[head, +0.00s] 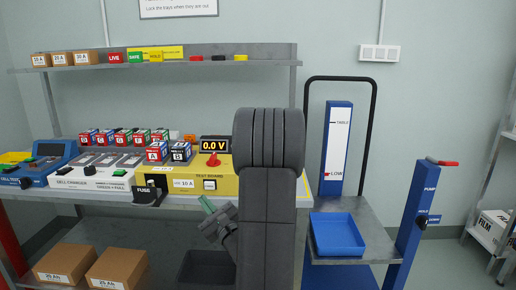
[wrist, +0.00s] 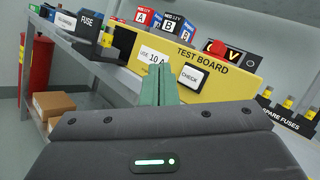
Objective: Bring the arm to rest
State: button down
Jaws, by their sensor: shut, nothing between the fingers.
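My arm stands upright in the middle of the head view and hides part of the bench behind it. My gripper (head: 207,205) shows low to the left of the arm, with its green fingertips pointing up and left. In the wrist view my gripper (wrist: 155,88) has its two green fingers together with nothing between them. The fingers appear in front of the yellow test board (wrist: 215,65); I cannot tell how far apart they are. The test board (head: 230,187) sits on the bench, with blocks A and B on it and a display reading 0.0 V.
A blue cell tester (head: 45,170) and a white cell charger (head: 90,182) stand left on the bench. Cardboard boxes (head: 120,265) lie on the lower shelf. A lift table with a blue tray (head: 337,234) stands right. Open floor shows beyond the blue pump post (head: 412,215).

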jog(key=shift+s+b, duration=0.45)
jog(key=shift+s, duration=1.5)
